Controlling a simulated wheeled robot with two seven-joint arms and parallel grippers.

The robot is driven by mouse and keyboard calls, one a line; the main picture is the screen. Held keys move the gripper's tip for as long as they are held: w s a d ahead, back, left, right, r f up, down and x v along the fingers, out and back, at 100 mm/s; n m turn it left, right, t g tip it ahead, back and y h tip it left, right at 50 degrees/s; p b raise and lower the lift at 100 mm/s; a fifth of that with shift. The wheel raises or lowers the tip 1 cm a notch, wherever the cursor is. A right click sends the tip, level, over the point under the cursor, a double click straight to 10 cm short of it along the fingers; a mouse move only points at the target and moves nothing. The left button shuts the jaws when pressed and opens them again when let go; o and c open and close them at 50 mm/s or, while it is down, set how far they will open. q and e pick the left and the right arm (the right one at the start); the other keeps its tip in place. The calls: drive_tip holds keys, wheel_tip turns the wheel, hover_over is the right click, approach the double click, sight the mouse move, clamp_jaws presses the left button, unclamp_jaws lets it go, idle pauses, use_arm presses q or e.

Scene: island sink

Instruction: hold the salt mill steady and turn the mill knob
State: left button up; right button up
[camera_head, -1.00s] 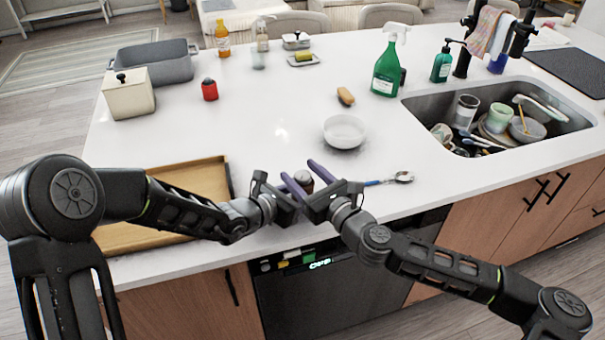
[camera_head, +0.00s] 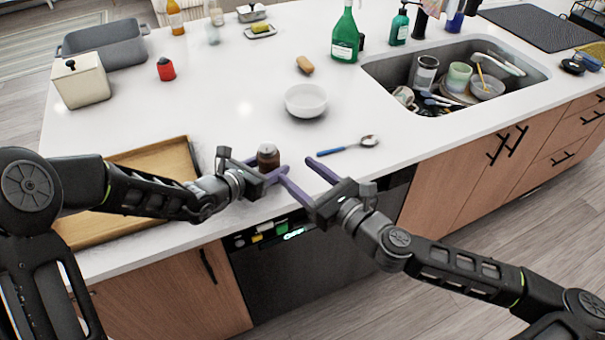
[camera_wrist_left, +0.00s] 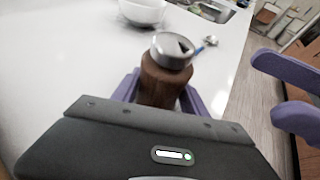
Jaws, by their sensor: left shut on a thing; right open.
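The salt mill stands upright near the counter's front edge, with a brown wooden body (camera_wrist_left: 163,86) and a silver knob (camera_wrist_left: 172,48) on top. In the head view the mill (camera_head: 268,158) is small and dark. My left gripper (camera_head: 272,172) is shut on the mill's body from the left; its purple fingers flank the body in the left wrist view (camera_wrist_left: 160,92). My right gripper (camera_head: 302,172) is open and empty, to the right of the mill and apart from it. Its purple fingers also show at the right of the left wrist view (camera_wrist_left: 285,92).
A spoon with a blue handle (camera_head: 345,147) lies right of the mill. A white bowl (camera_head: 306,101) stands behind it. A wooden tray (camera_head: 178,156) is at the left. The sink (camera_head: 520,72) at the right holds dishes. The counter behind the mill is mostly clear.

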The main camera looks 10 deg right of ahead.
idle(0.4)
